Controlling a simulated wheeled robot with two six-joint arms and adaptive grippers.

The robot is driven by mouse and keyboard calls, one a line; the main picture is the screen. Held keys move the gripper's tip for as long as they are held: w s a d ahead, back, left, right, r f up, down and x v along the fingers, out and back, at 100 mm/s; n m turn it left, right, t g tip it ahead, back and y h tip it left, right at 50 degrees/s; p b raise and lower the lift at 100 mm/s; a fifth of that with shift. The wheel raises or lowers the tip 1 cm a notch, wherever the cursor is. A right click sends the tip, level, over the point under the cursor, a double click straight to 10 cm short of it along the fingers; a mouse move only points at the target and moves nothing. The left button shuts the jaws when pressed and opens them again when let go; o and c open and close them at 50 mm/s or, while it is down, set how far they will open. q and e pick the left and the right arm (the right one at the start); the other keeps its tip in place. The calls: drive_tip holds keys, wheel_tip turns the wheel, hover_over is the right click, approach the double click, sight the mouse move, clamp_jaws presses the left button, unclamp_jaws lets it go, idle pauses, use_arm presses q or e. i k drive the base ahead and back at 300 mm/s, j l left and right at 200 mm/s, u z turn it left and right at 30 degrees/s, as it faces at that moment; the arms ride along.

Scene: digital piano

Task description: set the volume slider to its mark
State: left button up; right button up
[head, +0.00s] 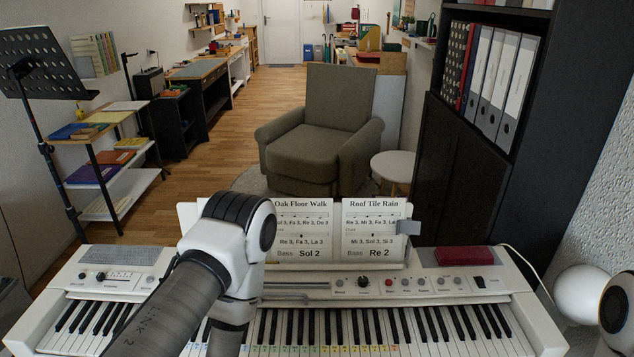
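The white digital piano (520,303) spans the bottom of the head view. On the left part of its panel is a small slider (112,275) with a printed scale. A dark knob (83,275) sits to the left of it. The labels are too small to read, and I cannot make out the slider's mark. My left arm comes in from the bottom left, bends over the panel right of the slider, and hides part of the panel and keys. Neither gripper shows. Only part of my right arm shows at the right edge.
A music rest with song sheets (302,231) stands behind the panel, partly behind my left arm. A red book (464,256) lies on the piano's right top. A black dial (363,282) and several buttons are mid-panel. An armchair (320,125) stands beyond.

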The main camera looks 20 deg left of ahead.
sight(100, 276)
drive_tip(key=u, duration=1.95)
drive_tip(key=i+j+z, duration=0.3)
drive_tip(key=i+j, duration=0.15)
drive_tip(key=j, duration=0.25)
